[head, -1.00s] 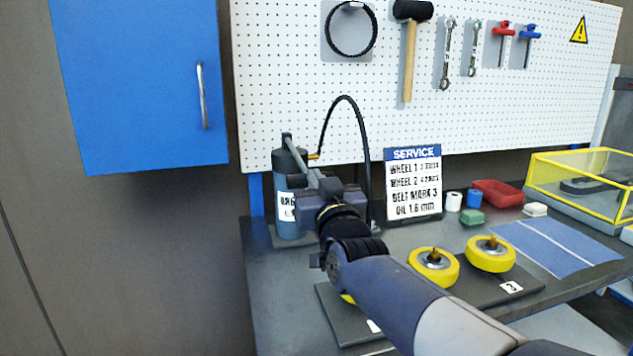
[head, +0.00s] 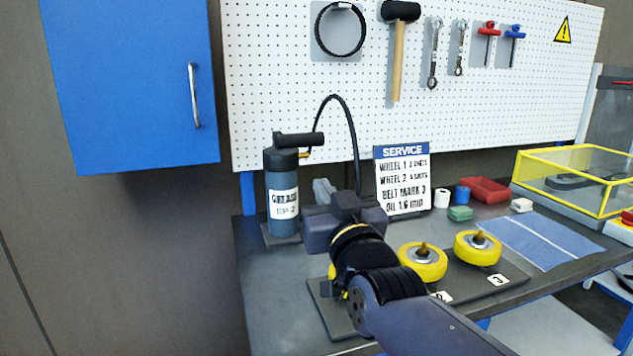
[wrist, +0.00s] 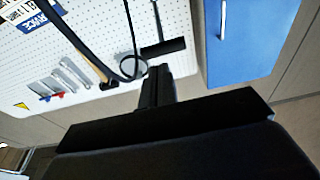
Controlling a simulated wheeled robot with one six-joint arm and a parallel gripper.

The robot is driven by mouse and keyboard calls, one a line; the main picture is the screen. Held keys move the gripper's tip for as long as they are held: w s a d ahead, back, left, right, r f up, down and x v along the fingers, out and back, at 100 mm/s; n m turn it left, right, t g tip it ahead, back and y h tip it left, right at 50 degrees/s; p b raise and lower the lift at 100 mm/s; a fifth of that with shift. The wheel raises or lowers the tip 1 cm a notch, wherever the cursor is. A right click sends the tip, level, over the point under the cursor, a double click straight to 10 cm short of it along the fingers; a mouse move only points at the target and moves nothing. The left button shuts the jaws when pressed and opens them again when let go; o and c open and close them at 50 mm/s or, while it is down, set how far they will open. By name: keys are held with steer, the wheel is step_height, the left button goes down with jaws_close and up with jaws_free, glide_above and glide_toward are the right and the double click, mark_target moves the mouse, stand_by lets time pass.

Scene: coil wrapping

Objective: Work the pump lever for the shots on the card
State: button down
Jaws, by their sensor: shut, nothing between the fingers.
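The grease pump (head: 283,212) is a dark upright cylinder with a white label, at the left back of the bench. Its black lever (head: 300,140) stands nearly level at the top and points right. A black hose (head: 352,135) arches from the pump. The service card (head: 403,185) stands right of it; its shot numbers are too blurred to read surely. My gripper (head: 322,190) is shut and empty, below the lever and right of the pump body, apart from the lever. Its shut fingers also show in the wrist view (wrist: 157,85), against the pegboard.
Yellow wheels (head: 422,262) (head: 478,248) sit on a dark plate; my arm mostly hides another. A blue cloth (head: 545,240), a red tray (head: 484,190) and a yellow-framed case (head: 570,178) lie right. A blue cabinet (head: 130,85) hangs left; tools hang on the pegboard (head: 270,60).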

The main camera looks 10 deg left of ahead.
steer(key=shift+v, duration=0.85)
